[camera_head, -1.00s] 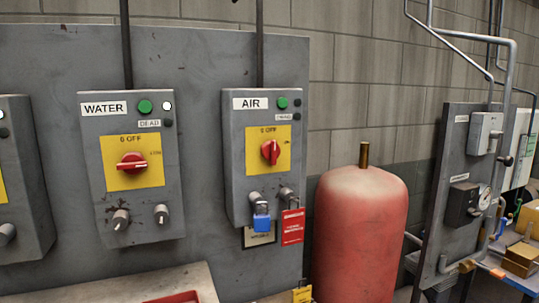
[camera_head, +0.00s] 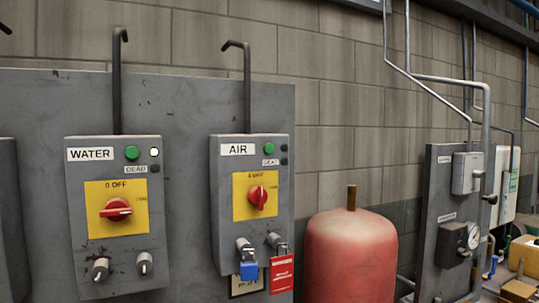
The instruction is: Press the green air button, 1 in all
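The AIR control box (camera_head: 228,190) is mounted on a grey panel in the middle of the head view. Its green button (camera_head: 269,147) sits at the top right of the box, beside the AIR label (camera_head: 238,149). A red rotary switch (camera_head: 257,196) sits on a yellow plate below. A blue padlock (camera_head: 249,270) and a red tag (camera_head: 281,273) hang at the bottom of the box. Neither of my grippers is in view.
The WATER box (camera_head: 83,238) with its own green button (camera_head: 132,153) and a lit white lamp (camera_head: 154,152) is to the left. A red tank (camera_head: 350,255) stands to the right of the panel.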

